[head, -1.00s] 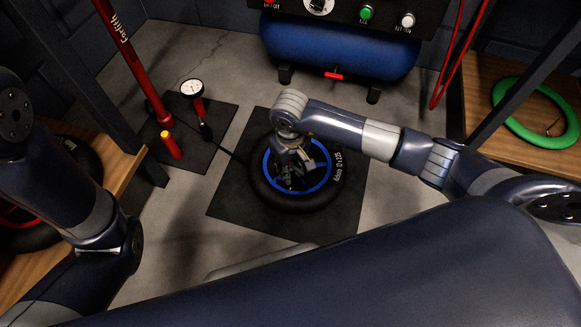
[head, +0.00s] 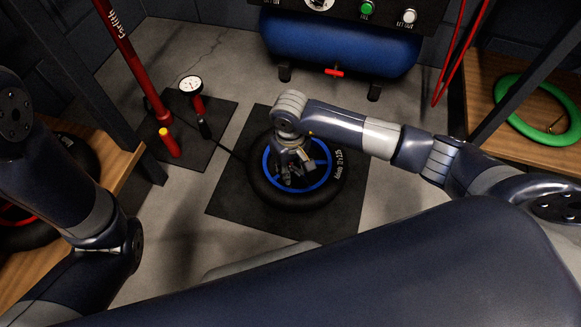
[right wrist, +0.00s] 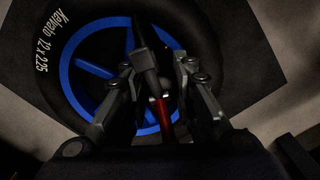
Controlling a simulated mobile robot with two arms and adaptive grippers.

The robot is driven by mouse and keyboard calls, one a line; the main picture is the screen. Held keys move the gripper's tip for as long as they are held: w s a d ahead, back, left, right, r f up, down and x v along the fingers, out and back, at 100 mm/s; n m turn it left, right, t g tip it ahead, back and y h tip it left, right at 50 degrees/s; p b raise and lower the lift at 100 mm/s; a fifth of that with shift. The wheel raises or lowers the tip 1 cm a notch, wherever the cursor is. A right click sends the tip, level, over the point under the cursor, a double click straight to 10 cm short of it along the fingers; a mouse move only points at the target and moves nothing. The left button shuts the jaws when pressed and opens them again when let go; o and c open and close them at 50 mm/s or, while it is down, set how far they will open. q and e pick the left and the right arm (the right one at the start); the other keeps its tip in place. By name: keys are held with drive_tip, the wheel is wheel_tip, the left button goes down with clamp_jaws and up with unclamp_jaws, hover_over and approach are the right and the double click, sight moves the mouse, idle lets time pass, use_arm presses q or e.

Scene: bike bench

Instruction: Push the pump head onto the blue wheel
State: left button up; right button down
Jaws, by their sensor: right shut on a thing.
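The blue wheel (head: 323,177), with a black tyre and blue rim and spokes, lies flat on a dark mat (head: 240,200) in the head view. It also shows in the right wrist view (right wrist: 70,70). My right gripper (head: 294,180) points down over the rim's inside. In the right wrist view its fingers (right wrist: 157,85) are shut on the pump head (right wrist: 148,62), a dark piece with a red part below it. The valve is not clear, and I cannot tell whether the head touches it. My left gripper is out of the head view; only that arm shows.
The red floor pump (head: 135,60) with its gauge (head: 191,85) stands on another mat at left, its black hose (head: 228,149) running to the wheel. A blue compressor (head: 340,45) stands behind. Benches flank both sides; a green tyre (head: 508,112) lies on the right one.

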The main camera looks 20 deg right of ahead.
drive_tip(key=shift+f+b, duration=0.7)
drive_tip(key=shift+f, duration=0.2)
drive_tip(key=c, duration=1.2)
unclamp_jaws()
drive_tip(key=shift+c, duration=0.2)
drive_tip(key=shift+r, duration=0.1)
